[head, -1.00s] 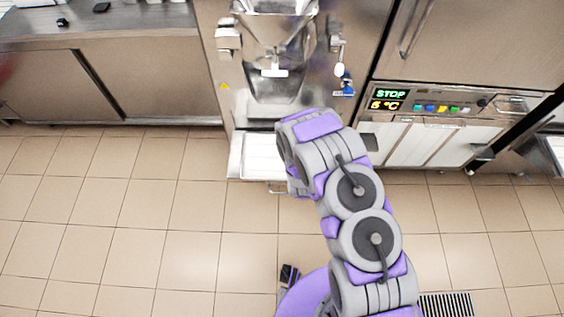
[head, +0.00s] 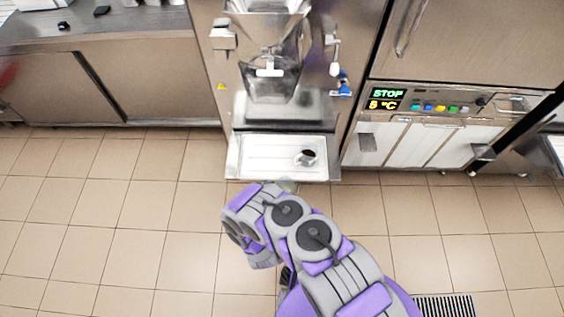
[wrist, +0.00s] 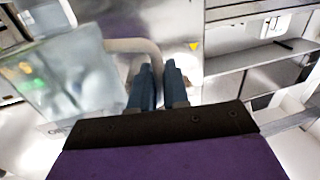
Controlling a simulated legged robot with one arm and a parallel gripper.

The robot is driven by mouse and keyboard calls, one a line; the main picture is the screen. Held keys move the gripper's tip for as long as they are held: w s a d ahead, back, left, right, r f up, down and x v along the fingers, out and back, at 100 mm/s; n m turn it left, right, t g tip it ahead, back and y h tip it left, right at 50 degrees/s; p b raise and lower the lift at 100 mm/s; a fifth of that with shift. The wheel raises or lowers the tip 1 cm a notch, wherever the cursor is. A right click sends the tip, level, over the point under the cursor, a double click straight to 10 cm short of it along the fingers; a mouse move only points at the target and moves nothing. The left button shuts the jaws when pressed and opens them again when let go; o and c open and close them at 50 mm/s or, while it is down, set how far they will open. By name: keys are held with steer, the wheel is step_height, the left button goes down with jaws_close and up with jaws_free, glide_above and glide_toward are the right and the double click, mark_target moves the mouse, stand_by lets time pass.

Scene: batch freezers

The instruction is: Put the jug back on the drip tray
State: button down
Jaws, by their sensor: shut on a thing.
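My gripper (wrist: 158,88) is shut on the pale curved handle (wrist: 136,45) of a translucent jug (wrist: 62,80) in the wrist view. The jug's body is at the left of that view, to the left of the dark blue fingers, and looks tilted and blurred. In the head view my arm covers the gripper and most or all of the jug. The white drip tray (head: 262,157) is in full view there, at the foot of the steel freezer and beyond my arm. A small pale piece with a dark opening (head: 307,157) is at the tray's right side; I cannot tell what it is.
The steel batch freezer (head: 283,105) stands behind the tray. A cabinet with a STOP display (head: 388,93) and coloured buttons is on the right. A steel counter (head: 100,75) is on the left. The tiled floor (head: 130,220) at left is clear. A floor grate (head: 445,305) lies at lower right.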

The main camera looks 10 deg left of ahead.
steer(key=shift+w+d+f, duration=0.1)
steer(key=shift+w, duration=0.1)
steer(key=f+b+x, duration=0.1)
steer(key=b+x, duration=0.1)
steer(key=x, duration=0.4)
steer(key=d+f+b+x, duration=0.1)
steer(key=b+x, duration=0.2)
steer(key=x, duration=0.3)
steer(key=d+f+b+x, duration=0.1)
steer(key=f+b+x, duration=0.1)
steer(key=x, duration=0.5)
steer(key=shift+w+a+b, duration=0.1)
steer(key=shift+w+b, duration=0.3)
steer(key=shift+w, duration=0.1)
steer(key=f, duration=0.1)
steer(key=f+b, duration=0.1)
steer(key=f, duration=0.1)
steer(key=shift+d, duration=0.35)
steer(key=shift+w+f+b, duration=0.1)
steer(key=shift+f+b, duration=0.05)
steer(key=shift+b, duration=0.35)
steer(key=shift+a, duration=0.1)
